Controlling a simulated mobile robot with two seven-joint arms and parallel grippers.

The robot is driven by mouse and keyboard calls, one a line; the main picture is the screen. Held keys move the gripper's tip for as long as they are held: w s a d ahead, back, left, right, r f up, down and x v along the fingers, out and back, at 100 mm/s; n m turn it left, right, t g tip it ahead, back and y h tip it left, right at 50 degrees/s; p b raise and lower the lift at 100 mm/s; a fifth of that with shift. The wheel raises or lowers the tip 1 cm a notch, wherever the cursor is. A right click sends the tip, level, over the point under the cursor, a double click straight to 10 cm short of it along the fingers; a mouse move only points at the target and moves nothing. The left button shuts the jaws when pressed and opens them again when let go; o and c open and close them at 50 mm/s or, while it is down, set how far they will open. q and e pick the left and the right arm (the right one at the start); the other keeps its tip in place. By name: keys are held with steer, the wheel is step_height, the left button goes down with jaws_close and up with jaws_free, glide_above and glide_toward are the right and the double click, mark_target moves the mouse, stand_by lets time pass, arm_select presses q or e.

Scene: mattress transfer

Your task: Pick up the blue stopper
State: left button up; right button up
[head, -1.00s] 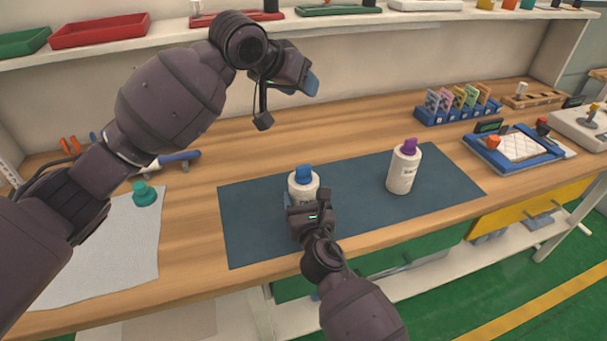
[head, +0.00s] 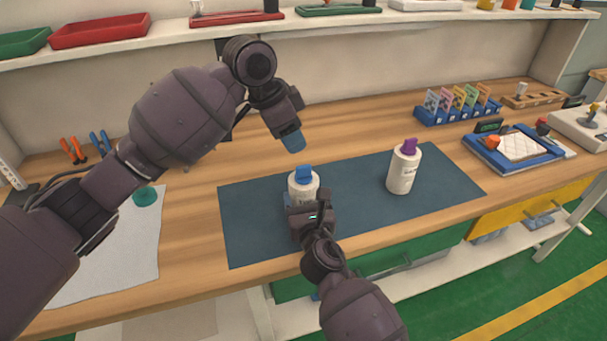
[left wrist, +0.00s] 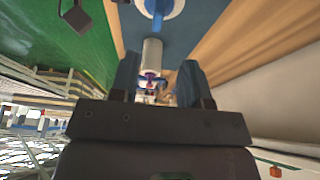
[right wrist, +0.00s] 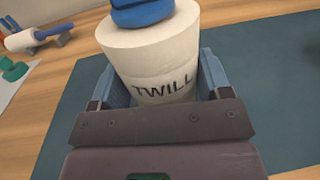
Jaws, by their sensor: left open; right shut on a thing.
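The blue stopper (head: 304,173) sits in the top of a white bottle (head: 293,187) on the dark blue mat. The stopper also shows at the top edge of the left wrist view (left wrist: 160,6) and of the right wrist view (right wrist: 143,12). My right gripper (right wrist: 155,85) is shut around the body of this bottle, which is lettered TWILL (right wrist: 150,55) and stands upright. My left gripper (head: 293,140) is open and empty, above and behind the stopper, apart from it, with its fingers pointing down.
A second white bottle (head: 402,174) with a purple stopper (head: 409,146) stands to the right on the mat (head: 345,215). A teal stopper (head: 145,196) lies on a pale cloth (head: 110,250) at left. A blue rack of cards (head: 458,110) stands at the back right.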

mark_target(303, 166)
arm_select(q)
steer(key=x, duration=0.3)
steer(key=shift+f, duration=0.1)
steer(key=shift+s+a+x, duration=0.15)
steer(key=shift+x, duration=1.2)
steer(key=shift+s+a+x, duration=0.15)
steer(key=shift+x, duration=1.15)
steer(key=shift+f, duration=0.1)
jaws_close()
